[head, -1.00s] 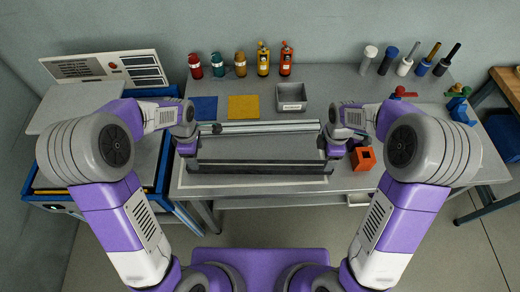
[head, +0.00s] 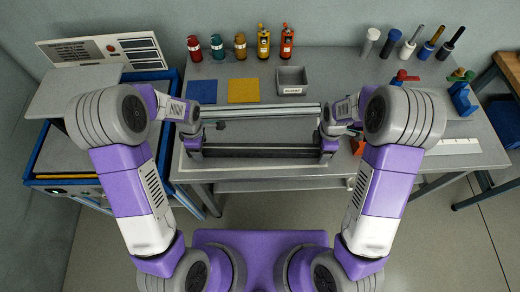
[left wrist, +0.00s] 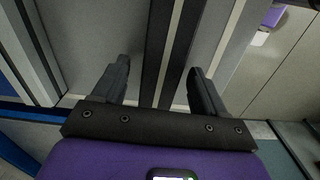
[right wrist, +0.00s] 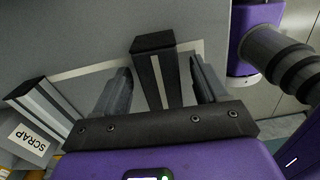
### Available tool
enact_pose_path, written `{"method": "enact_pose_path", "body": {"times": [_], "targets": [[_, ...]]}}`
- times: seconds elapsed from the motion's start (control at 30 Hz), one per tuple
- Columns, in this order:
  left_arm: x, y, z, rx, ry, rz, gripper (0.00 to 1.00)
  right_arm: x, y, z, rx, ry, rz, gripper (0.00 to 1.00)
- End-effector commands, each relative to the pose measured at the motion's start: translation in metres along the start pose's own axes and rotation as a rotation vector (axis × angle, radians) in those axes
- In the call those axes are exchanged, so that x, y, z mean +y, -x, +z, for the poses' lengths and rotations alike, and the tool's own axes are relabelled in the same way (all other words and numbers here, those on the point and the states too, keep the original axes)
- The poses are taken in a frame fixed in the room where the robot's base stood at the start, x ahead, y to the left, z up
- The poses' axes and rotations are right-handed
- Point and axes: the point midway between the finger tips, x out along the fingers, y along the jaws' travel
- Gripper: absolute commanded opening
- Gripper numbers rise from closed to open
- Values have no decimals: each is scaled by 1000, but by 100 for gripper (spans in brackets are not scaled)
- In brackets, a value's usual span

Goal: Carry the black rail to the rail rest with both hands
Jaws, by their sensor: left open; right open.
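The black rail (head: 258,151) lies crosswise on the near part of the grey bench, within a pale outline. My left gripper (head: 192,150) is at its left end. In the left wrist view the rail (left wrist: 165,50) runs between the spread fingers (left wrist: 158,70), with gaps on both sides. My right gripper (head: 329,150) is at the right end. In the right wrist view the rail end (right wrist: 155,48) stands between the open fingers (right wrist: 160,72), apart from both. I cannot tell which thing is the rail rest.
A silver rail (head: 258,112) lies just behind the black one. A grey bin (head: 291,83), blue mat (head: 202,92) and yellow mat (head: 243,91) are farther back. Bottles line the back edge. An orange block (head: 358,146) sits close to my right gripper.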

Motion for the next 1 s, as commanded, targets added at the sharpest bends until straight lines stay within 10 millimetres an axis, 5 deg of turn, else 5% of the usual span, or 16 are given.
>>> {"method": "enact_pose_path", "body": {"times": [0.37, 0.8, 1.0], "targets": [[0, -5, 0, -1, 0, 0, 71, 0, -5, 0, 0, -1, -1, 71], [0, -5, 0, -1, 0, 0, 3, 0, -5, 0, 0, 0, 0, 3], [0, -5, 0, -1, 0, 0, 0, 0, -5, 0, 0, 0, 0, 0]]}}
